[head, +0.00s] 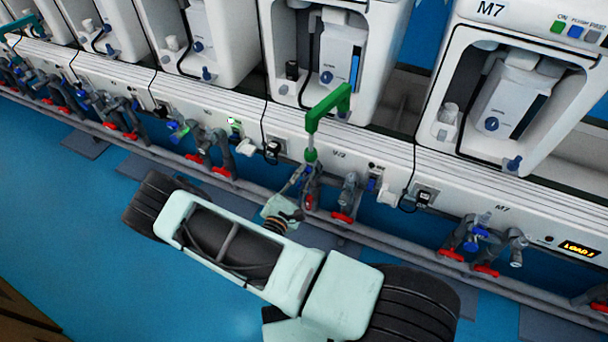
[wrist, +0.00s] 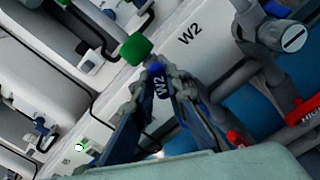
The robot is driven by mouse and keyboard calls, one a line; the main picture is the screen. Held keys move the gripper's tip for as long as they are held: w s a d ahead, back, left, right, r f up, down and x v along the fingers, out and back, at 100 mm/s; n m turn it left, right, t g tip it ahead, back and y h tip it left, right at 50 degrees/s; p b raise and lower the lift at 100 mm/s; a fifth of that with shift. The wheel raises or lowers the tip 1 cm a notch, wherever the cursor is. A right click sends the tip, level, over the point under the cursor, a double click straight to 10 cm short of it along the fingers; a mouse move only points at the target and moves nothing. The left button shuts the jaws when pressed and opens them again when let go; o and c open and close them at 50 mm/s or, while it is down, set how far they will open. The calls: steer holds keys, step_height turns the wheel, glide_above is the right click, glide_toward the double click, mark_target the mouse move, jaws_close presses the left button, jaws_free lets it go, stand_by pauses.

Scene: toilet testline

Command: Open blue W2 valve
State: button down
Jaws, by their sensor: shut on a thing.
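In the head view my gripper (head: 303,184) reaches the pipe fittings below the middle panel, beneath the green upright tube; the handle itself is mostly hidden there. The white panel (wrist: 190,38) with a W2 label is just behind the handle.
A green bent tube (head: 325,112) rises close above my gripper; its green knob (wrist: 136,48) is near the fingers. Red-handled valves (head: 342,217) hang beside and below. A grey pipe (head: 395,236) runs along the panel. The blue floor (head: 60,200) at left is clear.

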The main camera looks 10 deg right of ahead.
steer(key=shift+n, duration=3.2)
steer(key=c, duration=1.9)
jaws_free()
steer(key=shift+c, duration=0.2)
steer(key=v, duration=1.2)
steer(key=shift+p, duration=0.3)
